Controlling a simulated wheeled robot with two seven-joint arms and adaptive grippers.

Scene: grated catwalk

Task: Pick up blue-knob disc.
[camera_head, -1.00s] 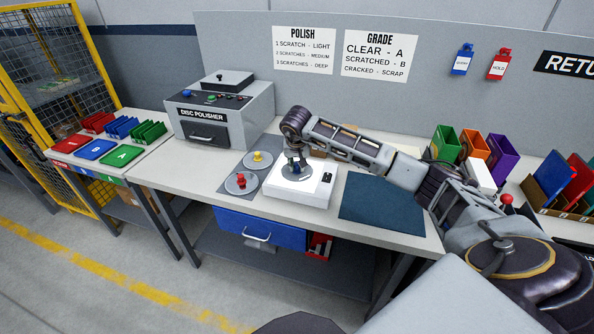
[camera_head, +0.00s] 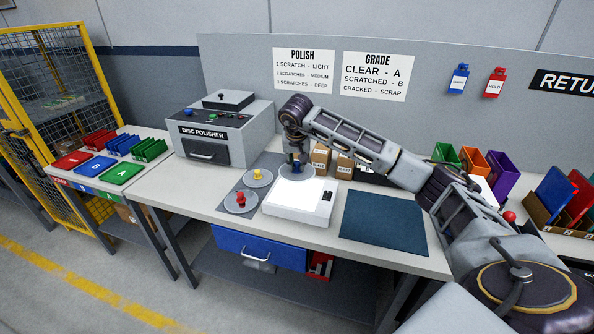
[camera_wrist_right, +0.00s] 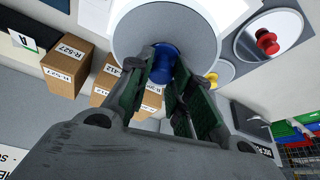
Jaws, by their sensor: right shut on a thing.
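The blue-knob disc is a grey round disc (camera_wrist_right: 165,35) with a blue knob (camera_wrist_right: 165,64) in the right wrist view. My right gripper (camera_wrist_right: 168,82) is shut on the blue knob, with a green-padded finger on each side. In the head view the right gripper (camera_head: 296,164) points down over the back of the white box (camera_head: 300,203) with a lit top. My left gripper is not in view.
A yellow-knob disc (camera_head: 257,177) and a red-knob disc (camera_head: 241,201) lie on a grey mat left of the white box. The disc polisher (camera_head: 222,134) stands behind them. Small cardboard boxes (camera_head: 320,157) stand behind the gripper. A dark blue mat (camera_head: 384,223) is clear at right.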

